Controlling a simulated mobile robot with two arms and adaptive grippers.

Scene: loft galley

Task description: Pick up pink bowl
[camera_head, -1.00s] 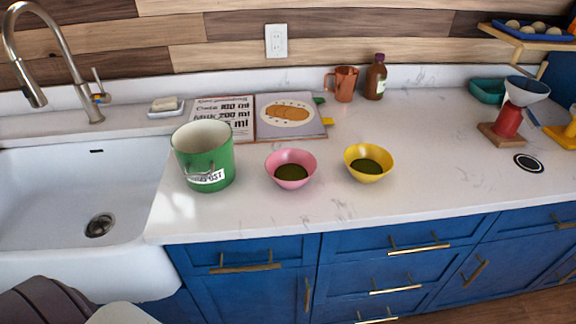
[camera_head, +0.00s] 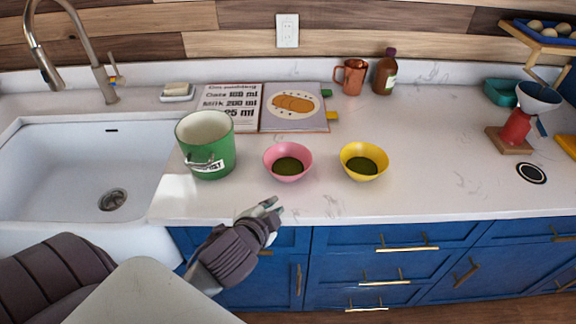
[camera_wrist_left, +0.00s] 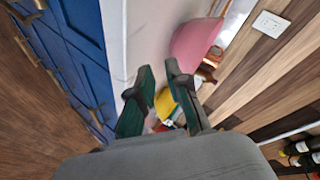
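The pink bowl (camera_head: 288,161) stands upright on the white counter, with something dark green in its bottom. It lies between the green pot and the yellow bowl (camera_head: 364,161). My left gripper (camera_head: 272,207) is at the counter's front edge, in front of the pink bowl and apart from it. In the left wrist view the two fingers of my left gripper (camera_wrist_left: 158,80) are spread with a gap and nothing held. The pink bowl (camera_wrist_left: 192,45) shows beyond the fingertips there, and the yellow bowl (camera_wrist_left: 166,104) shows between the fingers. My right gripper is not in view.
A green pot (camera_head: 206,146) stands left of the pink bowl, near the sink (camera_head: 75,165). An open cookbook (camera_head: 317,122) lies behind. A copper mug (camera_head: 351,77) and brown bottle (camera_head: 385,72) stand at the back. The counter between the yellow bowl and red-and-white dripper stand (camera_head: 518,128) is clear.

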